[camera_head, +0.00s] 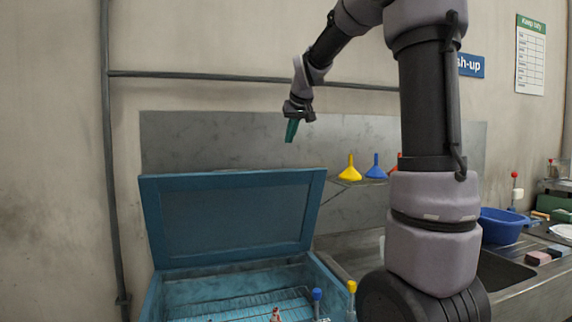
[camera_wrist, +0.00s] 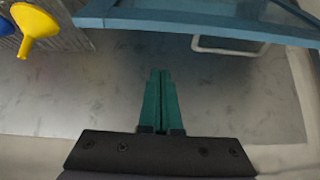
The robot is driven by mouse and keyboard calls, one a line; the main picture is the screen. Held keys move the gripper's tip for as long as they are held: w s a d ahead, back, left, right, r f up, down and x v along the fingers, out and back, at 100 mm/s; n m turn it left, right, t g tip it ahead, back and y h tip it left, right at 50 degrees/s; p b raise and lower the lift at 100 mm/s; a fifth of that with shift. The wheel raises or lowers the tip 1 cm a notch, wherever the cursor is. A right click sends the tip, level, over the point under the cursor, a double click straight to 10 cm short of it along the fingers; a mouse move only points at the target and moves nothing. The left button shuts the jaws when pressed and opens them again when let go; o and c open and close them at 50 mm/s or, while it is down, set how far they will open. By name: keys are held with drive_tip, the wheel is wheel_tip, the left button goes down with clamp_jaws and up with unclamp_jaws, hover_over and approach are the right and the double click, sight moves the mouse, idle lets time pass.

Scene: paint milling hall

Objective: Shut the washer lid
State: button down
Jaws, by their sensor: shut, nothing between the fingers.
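The washer lid (camera_head: 236,217) is a blue framed panel standing raised at the back of the blue washer (camera_head: 325,284) in the head view. The washer is open, and its inside shows a rack. In the wrist view the closed fingers (camera_wrist: 161,85) point toward the lid's blue edge (camera_wrist: 200,22), with a gap between. A pale handle-like loop (camera_wrist: 226,50) shows under that edge.
Yellow (camera_head: 350,168) and blue (camera_head: 375,167) funnels stand on a shelf to the right of the lid. Bottles with blue (camera_head: 317,295) and yellow (camera_head: 351,288) caps stand at the washer's right side. A blue basin (camera_head: 502,225) and a sink lie farther right. A wall pipe runs behind.

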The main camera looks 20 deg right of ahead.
sight(286, 170)
drive_tip(key=x, duration=0.3)
drive_tip(key=s+f+x, duration=0.1)
drive_tip(key=x, duration=0.6)
drive_tip(key=shift+s+d+f, duration=0.15)
drive_tip(key=shift+s+f, duration=0.1)
drive_tip(key=shift+s, duration=0.3)
